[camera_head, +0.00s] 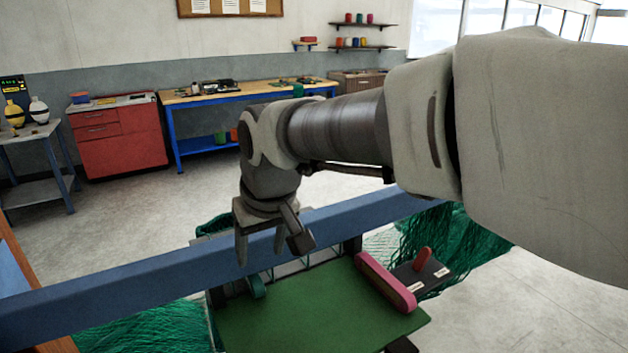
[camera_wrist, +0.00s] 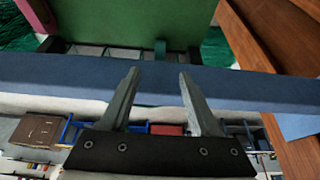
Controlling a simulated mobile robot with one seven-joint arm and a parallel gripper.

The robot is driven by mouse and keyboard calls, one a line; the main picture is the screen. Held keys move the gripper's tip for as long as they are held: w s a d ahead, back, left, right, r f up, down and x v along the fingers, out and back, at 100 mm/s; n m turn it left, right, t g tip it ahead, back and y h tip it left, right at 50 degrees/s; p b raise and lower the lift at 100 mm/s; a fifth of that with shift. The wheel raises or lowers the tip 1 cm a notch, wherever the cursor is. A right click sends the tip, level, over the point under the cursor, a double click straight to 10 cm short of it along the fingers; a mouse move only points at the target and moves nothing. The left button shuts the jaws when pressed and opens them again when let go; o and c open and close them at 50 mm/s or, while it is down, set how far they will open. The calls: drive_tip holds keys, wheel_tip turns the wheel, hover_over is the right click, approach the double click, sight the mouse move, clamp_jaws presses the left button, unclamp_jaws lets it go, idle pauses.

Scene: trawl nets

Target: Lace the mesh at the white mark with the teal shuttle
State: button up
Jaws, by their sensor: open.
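My gripper (camera_head: 262,256) hangs fingers-down by the blue beam, with its two fingers apart and nothing between them. It also shows open and empty in the wrist view (camera_wrist: 160,75). A small teal piece (camera_head: 257,286), which looks like the shuttle, sits at the back left edge of the green board, just below my fingers in the head view. In the wrist view the teal piece (camera_wrist: 160,46) lies beyond the fingertips, across the beam. Green mesh (camera_head: 165,328) hangs at the left, and more mesh (camera_head: 450,240) at the right. I cannot make out the white mark.
The blue beam (camera_head: 110,273) crosses close by my gripper. The green board (camera_head: 310,317) is mostly bare. A pink-red bar (camera_head: 385,282) lies along its right side, near a dark block (camera_head: 427,278) with a red peg. A blue workbench (camera_head: 210,97) stands at the far wall.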

sight(257, 282)
drive_tip(key=x, duration=1.1)
drive_tip(key=shift+b, duration=0.35)
clamp_jaws()
unclamp_jaws()
drive_tip(key=shift+r, duration=0.1)
drive_tip(key=p+v, duration=0.1)
drive_tip(key=v, duration=1.6)
drive_tip(key=s+d+f+m, duration=0.2)
drive_tip(key=s+d, duration=0.2)
drive_tip(key=d, duration=0.3)
drive_tip(key=s+d+f+m+t+h, duration=0.1)
drive_tip(key=s+d+f+m, duration=0.1)
drive_tip(key=d, duration=0.6)
drive_tip(key=s+d+f+m+h, duration=0.1)
drive_tip(key=s+d+f+m, duration=0.1)
drive_tip(key=s+d, duration=0.4)
drive_tip(key=shift+d+f+t, duration=0.4)
drive_tip(key=shift+d+f, duration=0.45)
